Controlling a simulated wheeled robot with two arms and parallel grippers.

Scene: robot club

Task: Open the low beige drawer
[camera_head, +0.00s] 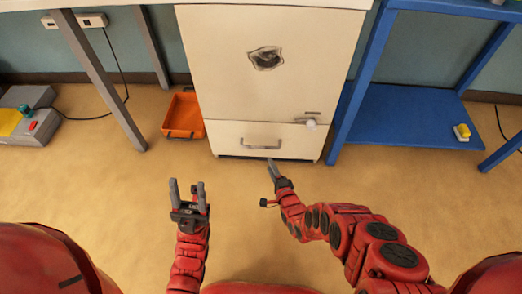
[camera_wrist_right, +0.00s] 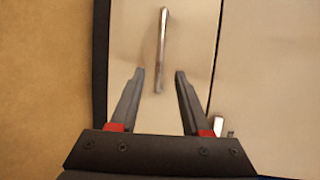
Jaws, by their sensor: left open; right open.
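The low beige drawer (camera_head: 235,139) is the bottom front of a beige cabinet and looks shut. Its grey bar handle (camera_head: 263,144) runs across the middle of the drawer front. In the right wrist view the handle (camera_wrist_right: 161,50) appears upright, with its lower end between the fingertips. My right gripper (camera_head: 273,168) is just in front of the drawer, below the handle in the head view. In the wrist view its two fingers (camera_wrist_right: 160,74) are apart with nothing gripped. My left gripper (camera_head: 187,186) is open and empty, over the floor to the left.
An orange bin (camera_head: 184,116) stands on the floor left of the cabinet. A blue shelf unit (camera_head: 400,115) stands close on the right. The floor before the drawer is clear.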

